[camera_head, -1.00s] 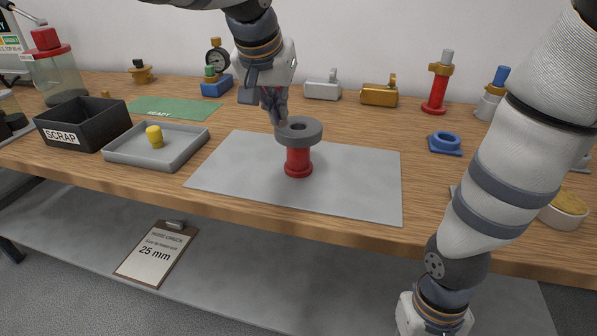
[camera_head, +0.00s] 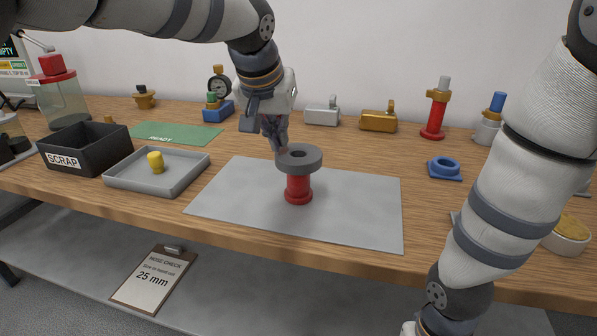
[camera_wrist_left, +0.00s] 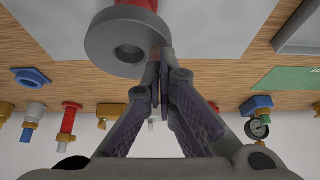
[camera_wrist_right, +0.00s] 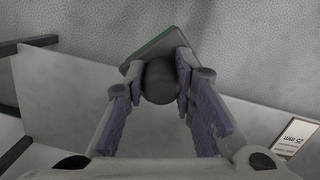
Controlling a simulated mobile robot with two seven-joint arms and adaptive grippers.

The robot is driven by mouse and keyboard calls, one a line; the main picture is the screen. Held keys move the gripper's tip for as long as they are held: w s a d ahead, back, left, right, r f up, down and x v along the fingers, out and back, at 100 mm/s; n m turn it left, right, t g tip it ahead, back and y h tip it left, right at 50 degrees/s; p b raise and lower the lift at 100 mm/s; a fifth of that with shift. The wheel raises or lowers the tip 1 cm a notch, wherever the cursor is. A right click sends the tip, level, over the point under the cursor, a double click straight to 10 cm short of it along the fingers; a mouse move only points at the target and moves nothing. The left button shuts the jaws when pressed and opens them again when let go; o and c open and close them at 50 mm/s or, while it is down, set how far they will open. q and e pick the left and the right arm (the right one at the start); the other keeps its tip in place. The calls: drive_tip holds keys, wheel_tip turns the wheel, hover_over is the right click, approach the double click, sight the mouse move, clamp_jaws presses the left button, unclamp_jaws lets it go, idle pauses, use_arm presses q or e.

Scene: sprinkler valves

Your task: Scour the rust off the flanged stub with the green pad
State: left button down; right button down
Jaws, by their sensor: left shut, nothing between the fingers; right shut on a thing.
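The flanged stub, a red pipe with a thick grey ring flange (camera_head: 298,188), stands upright on a grey mat (camera_head: 350,200). In the left wrist view the flange (camera_wrist_left: 105,45) is large and close. My left gripper (camera_head: 279,150) is shut and empty, with its fingertips at the flange's far left rim; touching or just apart, I cannot tell. It also shows shut in the left wrist view (camera_wrist_left: 163,58). In the right wrist view my right gripper (camera_wrist_right: 163,68) is shut on the dark round knob of the green pad (camera_wrist_right: 150,48). The pad's face is hidden.
A grey tray (camera_head: 195,178) with a yellow plug and a black scrap bin (camera_head: 75,163) stand at left. A blue flange (camera_head: 445,168) and a round tub (camera_head: 568,240) are at right. Valves line the back. The mat around the stub is clear.

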use_arm(q)
drive_tip(key=shift+f, duration=0.4)
wheel_tip(320, 180, up, 4)
drive_tip(key=shift+r+p, duration=0.15)
drive_tip(key=shift+p, duration=0.15)
use_arm(e)
drive_tip(key=shift+w+r, duration=0.2)
drive_tip(key=shift+r, duration=0.5)
use_arm(q)
drive_tip(key=shift+r, duration=0.9)
